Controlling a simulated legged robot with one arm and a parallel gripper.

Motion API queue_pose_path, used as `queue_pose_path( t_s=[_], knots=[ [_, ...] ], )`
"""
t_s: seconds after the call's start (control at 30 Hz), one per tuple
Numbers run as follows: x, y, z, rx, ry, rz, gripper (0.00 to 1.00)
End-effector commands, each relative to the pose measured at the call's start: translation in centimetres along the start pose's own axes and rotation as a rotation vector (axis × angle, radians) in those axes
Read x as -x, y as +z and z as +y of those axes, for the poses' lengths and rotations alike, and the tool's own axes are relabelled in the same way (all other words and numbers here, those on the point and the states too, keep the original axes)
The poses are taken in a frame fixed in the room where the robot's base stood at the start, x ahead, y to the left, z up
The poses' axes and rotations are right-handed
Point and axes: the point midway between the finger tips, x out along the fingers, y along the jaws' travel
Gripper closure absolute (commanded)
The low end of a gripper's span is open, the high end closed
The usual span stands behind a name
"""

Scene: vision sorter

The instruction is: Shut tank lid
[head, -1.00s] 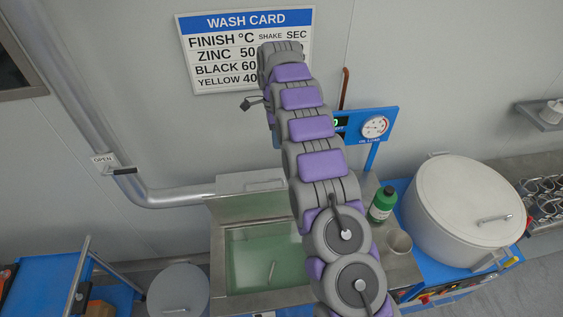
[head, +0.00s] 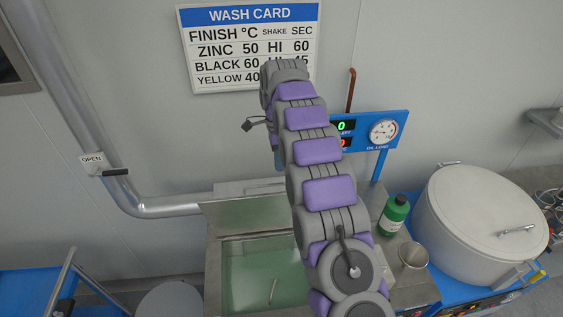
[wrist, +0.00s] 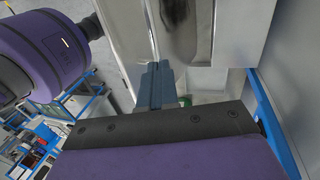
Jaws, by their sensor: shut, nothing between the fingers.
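The steel tank (head: 209,275) holds clear green liquid and stands at lower centre in the head view. Its lid (head: 232,212) appears raised at the tank's back edge, leaving the top open. My arm covers the tank's right side and part of the lid. My gripper's blue-grey fingers show in the wrist view (wrist: 157,85), pressed together and empty, in front of bright steel surfaces. In the head view only a small blue-grey part of the gripper shows left of my arm, above the lid. Whether the fingers touch the lid cannot be told.
A green bottle (head: 393,215) and a steel cup (head: 412,256) stand right of the tank. A large lidded pot (head: 478,215) is farther right. A blue gauge panel (head: 384,130) stands behind. A pipe with a lever (head: 116,172) runs along the wall at left.

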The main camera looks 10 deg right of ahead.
Motion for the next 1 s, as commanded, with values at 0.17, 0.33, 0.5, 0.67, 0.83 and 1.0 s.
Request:
queue_pose_path(
  t_s=[0.17,0.33,0.5,0.67,0.83,1.0],
  knots=[
    [-1.9,-0.4,0.0,-0.001,0.004,-0.002,1.0],
    [-2.8,-0.6,0.6,0.0,0.002,-0.005,1.0],
    [-3.5,-0.3,1.6,-0.001,0.004,-0.003,1.0],
    [-4.1,-0.2,2.5,-0.001,0.004,-0.001,1.0],
    [-4.4,-0.1,3.2,-0.001,0.001,-0.001,1.0],
    [-4.7,-0.2,3.4,-0.001,0.002,-0.002,1.0]
  ],
)
